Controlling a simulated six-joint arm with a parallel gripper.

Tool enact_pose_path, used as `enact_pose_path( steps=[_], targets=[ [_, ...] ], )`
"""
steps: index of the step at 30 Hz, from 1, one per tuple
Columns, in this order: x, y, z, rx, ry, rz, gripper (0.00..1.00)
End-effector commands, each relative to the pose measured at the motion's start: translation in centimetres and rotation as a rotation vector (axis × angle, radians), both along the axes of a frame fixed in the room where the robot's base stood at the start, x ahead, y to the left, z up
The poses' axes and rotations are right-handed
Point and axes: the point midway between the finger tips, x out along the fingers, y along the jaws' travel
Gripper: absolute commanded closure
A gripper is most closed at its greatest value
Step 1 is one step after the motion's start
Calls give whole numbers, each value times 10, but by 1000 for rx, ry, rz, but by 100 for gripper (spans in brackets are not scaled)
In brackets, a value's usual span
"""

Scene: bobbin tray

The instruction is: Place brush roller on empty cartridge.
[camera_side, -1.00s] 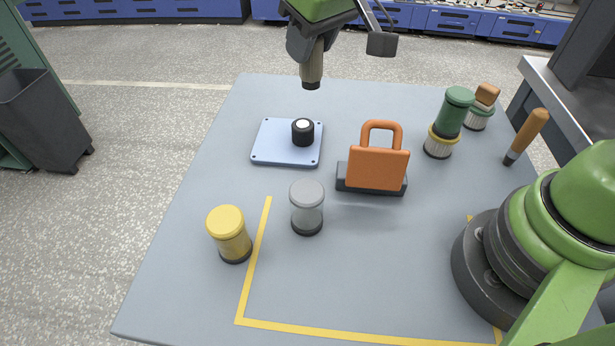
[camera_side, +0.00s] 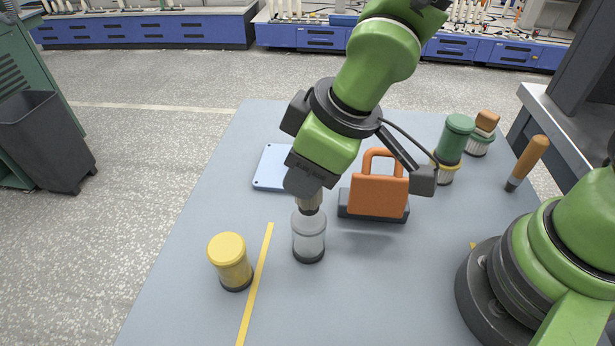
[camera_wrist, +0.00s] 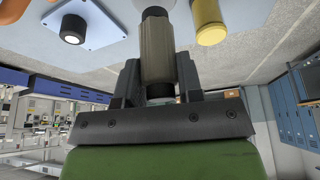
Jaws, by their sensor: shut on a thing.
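My gripper (camera_wrist: 159,78) is shut on a brown-olive roller (camera_wrist: 158,50) with a dark end; I take it as the brush roller. In the side view the roller (camera_side: 311,203) hangs tilted from my gripper (camera_side: 308,190). Its lower end meets the top of the clear grey cartridge (camera_side: 308,240) in the picture; I cannot tell whether they touch. That cartridge stands upright on a dark base and looks empty. A yellow-capped cartridge (camera_side: 231,262) stands to its left; its yellow body shows in the wrist view (camera_wrist: 209,22).
An orange handled block (camera_side: 379,195) on a dark base stands close right. A pale blue plate (camera_side: 268,170) lies behind; its black knob (camera_wrist: 73,28) shows in the wrist view.

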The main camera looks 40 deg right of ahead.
Motion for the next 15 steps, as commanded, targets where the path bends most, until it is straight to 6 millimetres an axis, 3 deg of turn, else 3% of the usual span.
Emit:
enact_pose_path(
  steps=[6, 14, 15],
  targets=[
    [0, 0, -17, 3, 1, 2, 90],
    [0, 1, -19, 6, 0, 2, 90],
    [0, 1, -19, 5, 1, 2, 57]
  ],
)
